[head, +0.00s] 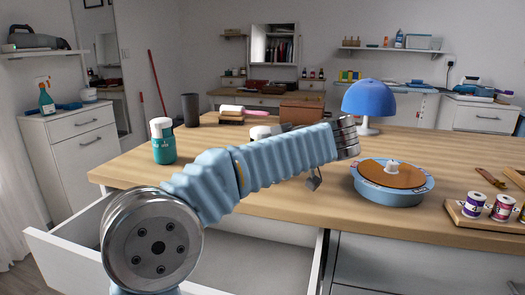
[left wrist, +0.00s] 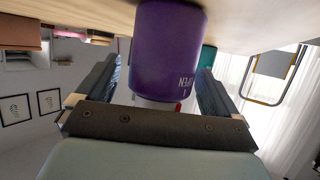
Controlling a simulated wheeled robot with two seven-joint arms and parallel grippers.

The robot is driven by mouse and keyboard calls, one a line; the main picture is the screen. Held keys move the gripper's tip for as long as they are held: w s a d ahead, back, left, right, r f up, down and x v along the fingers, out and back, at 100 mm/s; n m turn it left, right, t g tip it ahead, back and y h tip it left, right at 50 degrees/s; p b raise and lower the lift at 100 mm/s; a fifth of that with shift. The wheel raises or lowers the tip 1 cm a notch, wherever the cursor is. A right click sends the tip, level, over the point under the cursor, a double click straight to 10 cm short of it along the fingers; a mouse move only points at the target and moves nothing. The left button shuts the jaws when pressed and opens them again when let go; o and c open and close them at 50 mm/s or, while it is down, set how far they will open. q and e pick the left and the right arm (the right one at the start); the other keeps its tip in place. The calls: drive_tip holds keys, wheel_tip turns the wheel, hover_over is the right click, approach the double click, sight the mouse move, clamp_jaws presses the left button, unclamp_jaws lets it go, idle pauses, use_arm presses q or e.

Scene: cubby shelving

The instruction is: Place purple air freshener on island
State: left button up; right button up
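The purple air freshener (left wrist: 165,45) fills the top middle of the left wrist view, against the wooden island top, which lies along the top of that picture. My left gripper (left wrist: 162,80) has one finger on either side of it. A gap shows between the left-hand finger and the can; contact on the other side is unclear. In the head view, the purple air freshener and left fingers are hidden behind my left arm. The wooden island (head: 265,215) spans the middle of that view. I cannot tell whether the can touches the top. My right gripper is not in view.
A teal air freshener (head: 163,143) stands at the island's left, with a dark cup (head: 190,109) behind. A blue lamp (head: 369,100), a round blue-rimmed device (head: 392,192) and several spools (head: 478,205) occupy the right. An open white drawer (head: 75,258) juts out at front left.

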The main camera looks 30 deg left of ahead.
use_arm(q)
drive_tip(key=shift+r+p, duration=0.25)
drive_tip(key=shift+p, duration=0.05)
drive_tip(key=v, duration=1.2)
drive_tip(key=shift+w+f, duration=0.1)
drive_tip(key=shift+f, duration=0.05)
idle(0.7)
